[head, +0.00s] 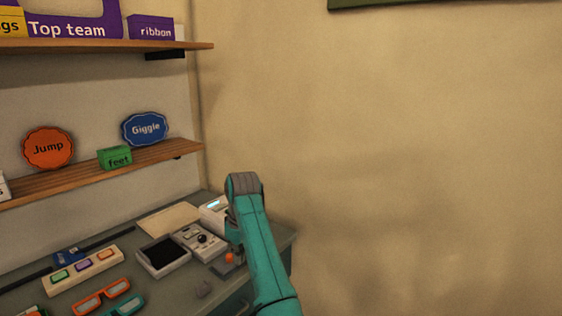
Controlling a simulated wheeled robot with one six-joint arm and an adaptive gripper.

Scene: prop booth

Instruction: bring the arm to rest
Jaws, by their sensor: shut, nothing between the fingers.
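My teal arm rises from the bottom edge, right of centre, in the head view. Its grey upper joint stands in front of the wall corner, above the counter's right end. My gripper cannot be made out; the fingers do not show. The arm covers part of the grey-green counter (205,290) and some of the things at its right end.
The counter holds a dark-screened device (163,253), a control box (200,241), a white device (214,212), a button strip (84,270), orange glasses (102,296) and an orange knob (229,258). A lower shelf (75,178) holds signs. Bare wall (420,170) fills the right.

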